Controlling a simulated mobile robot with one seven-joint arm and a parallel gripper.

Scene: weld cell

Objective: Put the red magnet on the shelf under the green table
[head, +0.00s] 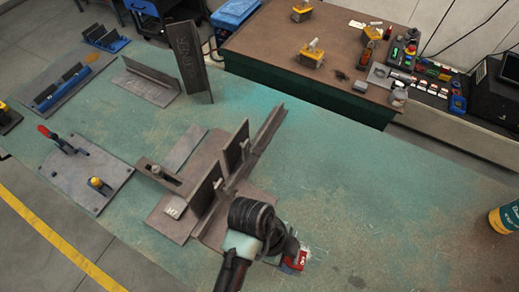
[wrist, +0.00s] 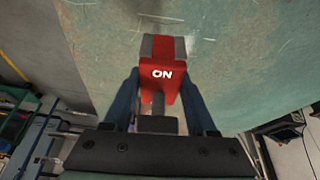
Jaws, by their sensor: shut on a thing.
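The red magnet (wrist: 158,72), marked "ON" with grey sides, is held between the two dark fingers of my gripper (wrist: 160,100) in the wrist view. In the head view the magnet (head: 295,260) shows as a small red and white patch at the near part of the green table (head: 400,210), partly hidden by my arm. My gripper is shut on it. The magnet is at or close above the green tabletop; I cannot tell whether it touches. The shelf under the green table is hidden in the head view and not clearly seen in the wrist view.
Just left of my arm stands a welded steel fixture (head: 215,185) with upright plates. A clamp plate (head: 85,172) and angle pieces (head: 150,82) lie farther left. A yellow-teal can (head: 506,217) is at the right edge. The tabletop between the arm and can is clear.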

